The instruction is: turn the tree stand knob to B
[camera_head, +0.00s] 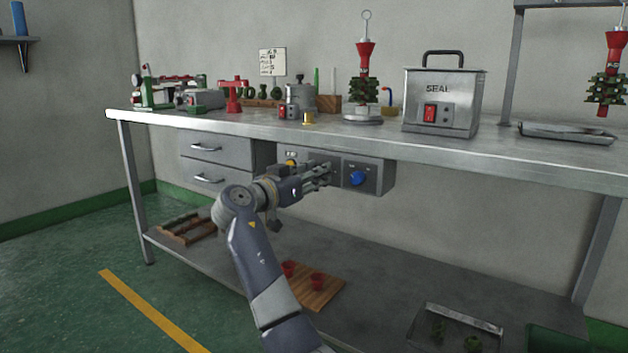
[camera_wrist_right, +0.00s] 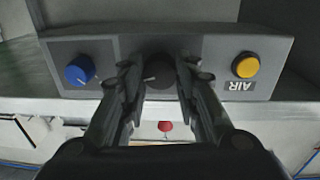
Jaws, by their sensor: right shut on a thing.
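A grey control box (camera_head: 375,175) hangs under the front edge of the bench. In the right wrist view, which is upside down, it carries a blue knob (camera_wrist_right: 79,70), a dark middle knob (camera_wrist_right: 158,70) and a yellow knob (camera_wrist_right: 245,66) labelled AIR. My right gripper (camera_head: 327,173) reaches the middle of the box and is shut on the dark knob, with a finger on either side. The knob's pointer and lettering are hidden. A green wax tree with a red top (camera_head: 364,88) stands upright on a round metal stand (camera_head: 362,119). My left gripper is not in view.
A SEAL box (camera_head: 440,95) stands on the bench (camera_head: 500,150), right of the tree. Drawers (camera_head: 214,148) are left of the control box. A wooden board (camera_head: 318,292) with red cups lies on the lower shelf, and a metal tray (camera_head: 455,318) is farther right.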

